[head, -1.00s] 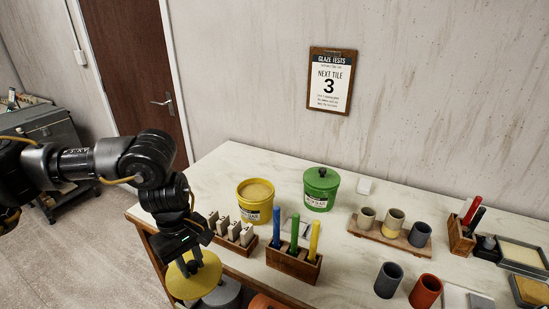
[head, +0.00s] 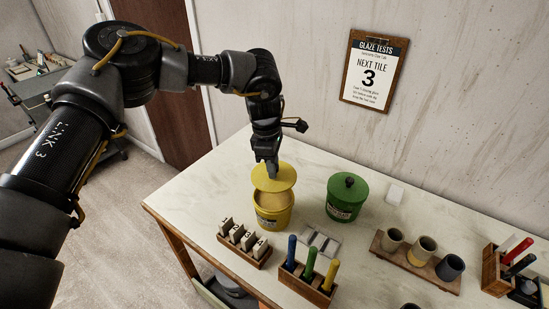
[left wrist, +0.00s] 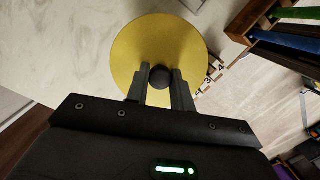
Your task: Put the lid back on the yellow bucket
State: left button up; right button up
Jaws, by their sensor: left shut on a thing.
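The yellow bucket (head: 273,217) stands upright on the table, and its tan contents show below the lid. My left gripper (head: 271,172) is shut on the dark knob of the yellow lid (head: 285,180). The lid is over the bucket's far part, above the rim and slightly tilted, with the front of the opening uncovered. In the left wrist view the lid (left wrist: 140,50) hides the bucket, and the fingers of the left gripper (left wrist: 160,80) close on the knob (left wrist: 160,77). My right gripper is not in view.
A green lidded bucket (head: 342,200) stands right of the yellow one. In front are a rack of numbered tiles (head: 243,243) and a wooden holder (head: 305,285) with coloured tools. Cups on a board (head: 415,262) stand at the right. The table's left part (head: 205,190) is clear.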

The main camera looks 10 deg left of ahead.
aim_at(273, 182)
pick_arm(q)
jog(key=shift+s+f, duration=0.1)
jog(key=shift+s, duration=0.1)
jog(key=shift+a+f, duration=0.1)
jog(key=shift+f, duration=0.05)
notch_tip(273, 182, down, 4)
jog(key=b, duration=0.3)
jog(key=shift+f+b, duration=0.7)
jog(key=shift+f, duration=0.25)
dwell(0.6)
jog(key=shift+f+p, duration=0.15)
jog(key=shift+p, duration=0.2)
dwell(1.0)
